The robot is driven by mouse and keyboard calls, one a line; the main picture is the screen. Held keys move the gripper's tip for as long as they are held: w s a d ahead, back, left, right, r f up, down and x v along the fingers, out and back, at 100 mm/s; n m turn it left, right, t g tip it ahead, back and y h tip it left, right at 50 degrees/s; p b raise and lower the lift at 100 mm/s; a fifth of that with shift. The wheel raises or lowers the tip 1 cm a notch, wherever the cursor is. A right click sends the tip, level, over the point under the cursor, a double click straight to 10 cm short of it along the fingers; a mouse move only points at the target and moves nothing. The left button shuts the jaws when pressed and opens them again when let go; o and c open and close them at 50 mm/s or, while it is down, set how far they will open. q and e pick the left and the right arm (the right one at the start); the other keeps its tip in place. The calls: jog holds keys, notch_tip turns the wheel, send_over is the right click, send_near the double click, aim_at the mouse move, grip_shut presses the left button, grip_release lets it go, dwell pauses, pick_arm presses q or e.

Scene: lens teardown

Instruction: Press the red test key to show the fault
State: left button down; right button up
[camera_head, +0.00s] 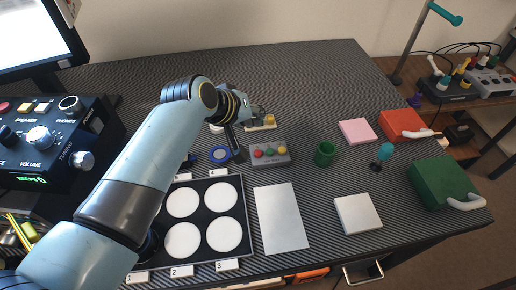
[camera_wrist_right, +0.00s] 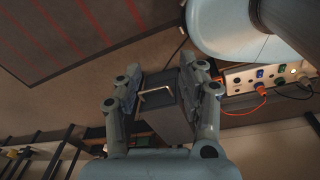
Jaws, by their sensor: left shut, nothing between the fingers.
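My left gripper (camera_head: 258,113) is shut and empty. In the head view it shows just behind and above the test box; its height over the mat is hard to tell.
A black tray (camera_head: 247,228) with white discs lies in front. A blue ring (camera_head: 220,155) lies left of the box.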

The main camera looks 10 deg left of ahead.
pick_arm(q)
jog(key=b, duration=0.8)
send_over(255, 151)
notch_tip(255, 151, down, 7)
jog(key=shift+s+f, duration=0.1)
jog(key=shift+f+b, duration=0.4)
jog(key=shift+f, duration=0.4)
jog(key=shift+d, duration=0.1)
pick_arm(e)
notch_tip(255, 151, down, 9)
jog(key=shift+a+r, duration=0.15)
jog(key=shift+w+d, duration=0.1)
jog(key=shift+d, duration=0.15)
pick_arm(q)
jog(key=shift+f, duration=0.15)
jog(key=shift+f, duration=0.3)
pick_arm(e)
jog(key=shift+a, duration=0.15)
